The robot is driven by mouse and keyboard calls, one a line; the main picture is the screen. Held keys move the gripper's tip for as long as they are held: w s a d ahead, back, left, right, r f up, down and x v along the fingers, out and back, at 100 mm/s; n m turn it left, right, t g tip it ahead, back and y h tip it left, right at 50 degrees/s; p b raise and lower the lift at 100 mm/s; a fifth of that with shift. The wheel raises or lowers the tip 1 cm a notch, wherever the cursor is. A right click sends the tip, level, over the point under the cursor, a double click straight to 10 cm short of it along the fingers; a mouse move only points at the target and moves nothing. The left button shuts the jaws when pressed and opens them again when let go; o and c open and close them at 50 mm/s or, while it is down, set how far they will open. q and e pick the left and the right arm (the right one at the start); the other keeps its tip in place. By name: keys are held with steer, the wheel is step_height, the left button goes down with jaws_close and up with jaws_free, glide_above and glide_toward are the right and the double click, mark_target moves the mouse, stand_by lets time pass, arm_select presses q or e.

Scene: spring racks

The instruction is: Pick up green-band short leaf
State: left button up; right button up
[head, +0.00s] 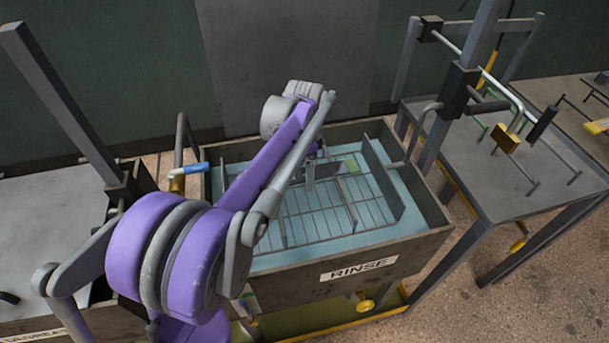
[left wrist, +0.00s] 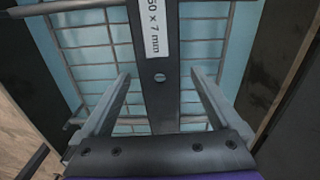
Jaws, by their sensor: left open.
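A flat dark grey leaf (left wrist: 160,102) runs up the middle of the left wrist view, with a round hole and a white label ending in "50 x 7 mm". No green band shows on this part. In the head view a small green patch (head: 352,165) shows beside my left gripper (head: 312,172), at the wire rack in the rinse tank. My left gripper's two fingers (left wrist: 160,76) are open, one on each side of the leaf, with visible gaps. My forearm hides part of the tank. My right gripper is not in view.
The wire rack (head: 310,213) sits in pale blue liquid in the tank marked RINSE (head: 345,283). A dark upright plate (head: 383,180) stands right of the gripper. A metal table (head: 520,170) with rods and a brass padlock (head: 506,138) stands to the right.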

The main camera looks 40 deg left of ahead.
arm_select(q)
jaws_close()
stand_by(0.5)
steer(key=shift+r, duration=0.15)
